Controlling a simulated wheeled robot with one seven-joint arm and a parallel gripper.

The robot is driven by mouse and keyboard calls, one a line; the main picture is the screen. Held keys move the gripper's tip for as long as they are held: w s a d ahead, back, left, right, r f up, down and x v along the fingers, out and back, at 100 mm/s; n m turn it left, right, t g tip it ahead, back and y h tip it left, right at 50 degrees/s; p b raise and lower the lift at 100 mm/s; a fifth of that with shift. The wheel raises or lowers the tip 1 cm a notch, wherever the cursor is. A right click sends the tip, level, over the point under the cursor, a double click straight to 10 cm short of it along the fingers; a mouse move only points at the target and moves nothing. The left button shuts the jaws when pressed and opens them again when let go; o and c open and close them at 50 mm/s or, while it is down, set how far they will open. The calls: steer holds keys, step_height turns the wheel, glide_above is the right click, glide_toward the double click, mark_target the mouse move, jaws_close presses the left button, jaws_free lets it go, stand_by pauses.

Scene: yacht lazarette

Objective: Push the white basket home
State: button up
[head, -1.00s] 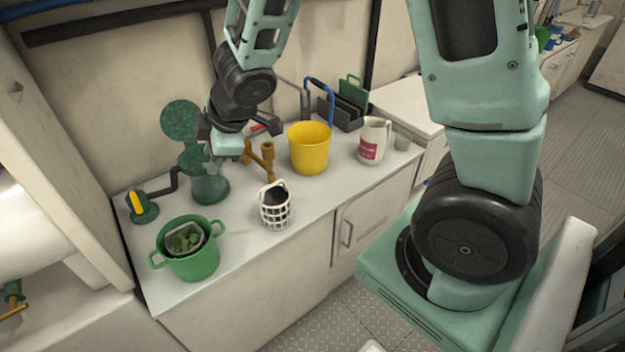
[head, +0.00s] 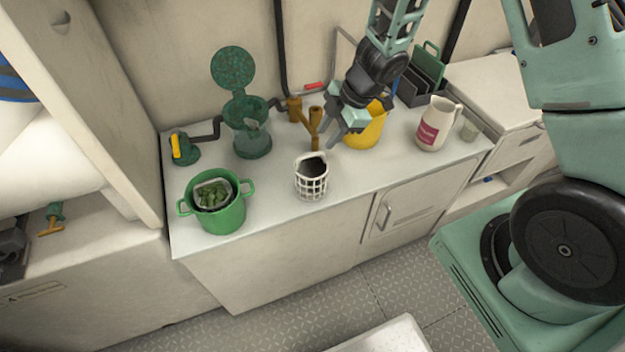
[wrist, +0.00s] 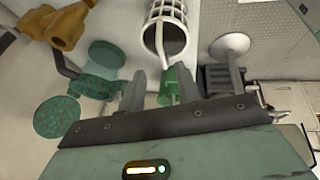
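The white basket (head: 311,183) is an upright lattice cup with a dark inside and a raised handle. It stands near the front edge of the pale counter (head: 270,208). In the wrist view the basket (wrist: 168,38) shows at the top centre, beyond the fingers. My gripper (head: 346,136) is above the counter, behind and right of the basket and apart from it, in front of the yellow bucket. Its two fingers (wrist: 160,88) are spread with nothing held between them.
A brown Y-shaped fitting (head: 314,128) stands just behind the basket. A green pot (head: 222,212) is left, a green strainer (head: 252,138) behind left. The yellow bucket (head: 366,132) and a white jug (head: 432,126) are right. Counter right of the basket is clear.

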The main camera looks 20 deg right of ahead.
mark_target(314, 153)
steer(key=b+x, duration=0.1)
steer(key=x, duration=0.7)
steer(key=shift+s+a+f+b, duration=0.1)
steer(key=shift+a+f+b, duration=0.05)
steer(key=shift+b, duration=0.15)
jaws_close()
